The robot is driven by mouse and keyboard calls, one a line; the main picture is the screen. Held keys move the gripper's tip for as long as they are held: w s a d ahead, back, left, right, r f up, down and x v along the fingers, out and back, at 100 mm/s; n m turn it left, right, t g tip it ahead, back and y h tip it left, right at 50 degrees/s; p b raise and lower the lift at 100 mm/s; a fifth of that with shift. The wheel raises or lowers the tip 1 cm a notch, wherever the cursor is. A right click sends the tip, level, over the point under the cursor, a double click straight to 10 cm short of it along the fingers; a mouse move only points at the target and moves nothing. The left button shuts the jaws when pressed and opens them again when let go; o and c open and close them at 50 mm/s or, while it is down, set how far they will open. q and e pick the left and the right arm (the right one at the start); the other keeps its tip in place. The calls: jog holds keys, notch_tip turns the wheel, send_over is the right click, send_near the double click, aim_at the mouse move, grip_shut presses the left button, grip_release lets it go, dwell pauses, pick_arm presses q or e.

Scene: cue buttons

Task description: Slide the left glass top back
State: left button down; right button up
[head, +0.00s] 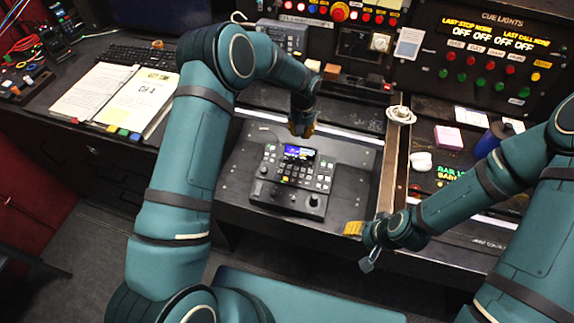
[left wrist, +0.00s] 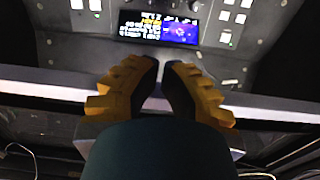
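A pale strip (head: 345,134) crosses the desk behind the control panel, like the front edge of the left glass top; the clear glass is hard to make out. My left gripper (head: 302,128) points down just in front of or over this strip. In the left wrist view, the yellow-backed fingers (left wrist: 162,62) have their tips close together with nothing seen between them, and the pale strip (left wrist: 50,85) passes behind them. Contact cannot be told. My right gripper (head: 358,245) is low, right of the control panel; its finger opening is unclear.
A control panel (head: 292,180) with a lit screen lies before the left gripper. An open binder (head: 118,98) and keyboard (head: 142,57) lie left. A wooden divider (head: 394,160) bears a coiled cord (head: 400,115). A pink block (head: 448,138) and blue bottle (head: 492,140) stand right.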

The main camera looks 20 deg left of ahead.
pick_arm(q)
jog(key=shift+w, duration=0.15)
jog(key=shift+w+d+b, duration=0.15)
jog(key=shift+w+b, duration=1.75)
jog(key=shift+w, duration=2.45)
jog(key=shift+r, duration=0.1)
jog(key=shift+w, duration=0.1)
